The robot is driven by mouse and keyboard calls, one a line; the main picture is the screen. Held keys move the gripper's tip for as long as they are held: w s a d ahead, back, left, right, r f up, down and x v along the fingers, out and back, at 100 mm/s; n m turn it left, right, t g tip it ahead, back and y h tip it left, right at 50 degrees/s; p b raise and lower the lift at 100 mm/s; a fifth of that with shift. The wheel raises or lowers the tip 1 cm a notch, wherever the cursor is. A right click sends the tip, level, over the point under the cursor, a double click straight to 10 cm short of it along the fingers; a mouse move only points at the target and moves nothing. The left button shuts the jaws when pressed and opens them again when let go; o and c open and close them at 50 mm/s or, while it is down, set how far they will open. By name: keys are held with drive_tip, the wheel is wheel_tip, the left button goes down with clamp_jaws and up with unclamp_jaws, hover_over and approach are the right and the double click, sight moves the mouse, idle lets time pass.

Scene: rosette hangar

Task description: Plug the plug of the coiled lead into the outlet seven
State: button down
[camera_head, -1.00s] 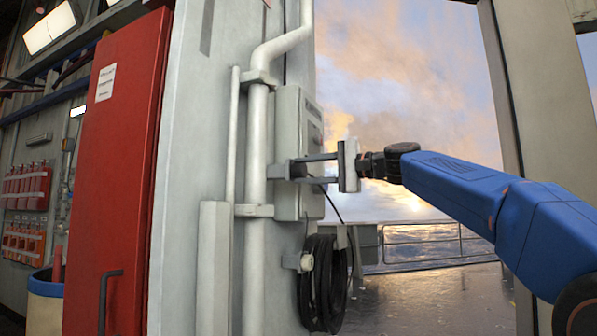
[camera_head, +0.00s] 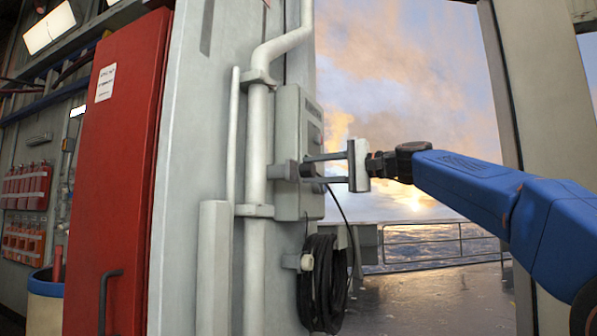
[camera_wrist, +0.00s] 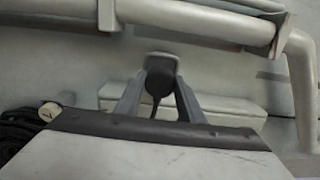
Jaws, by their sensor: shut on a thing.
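My gripper (camera_head: 308,169) is shut on the dark plug (camera_wrist: 160,78) of the coiled lead, in front of a grey wall box (camera_head: 290,115). A small grey block (camera_head: 284,171), perhaps an outlet, juts out by the plug. I cannot tell whether the plug touches it or sits in it, and no number seven is legible. In the wrist view the plug sits between both fingers, with a grey piece (camera_wrist: 160,57) just beyond it. The black lead (camera_head: 345,215) hangs from the plug towards the coil (camera_head: 322,285) on a wall hook.
A thick white pipe (camera_head: 256,160) runs beside the box on its left. A red cabinet (camera_head: 115,180) stands further left. To the right is an open doorway with a wet deck and railing (camera_head: 430,243); there is free room there.

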sight(314, 169)
drive_tip(key=shift+v, duration=1.7)
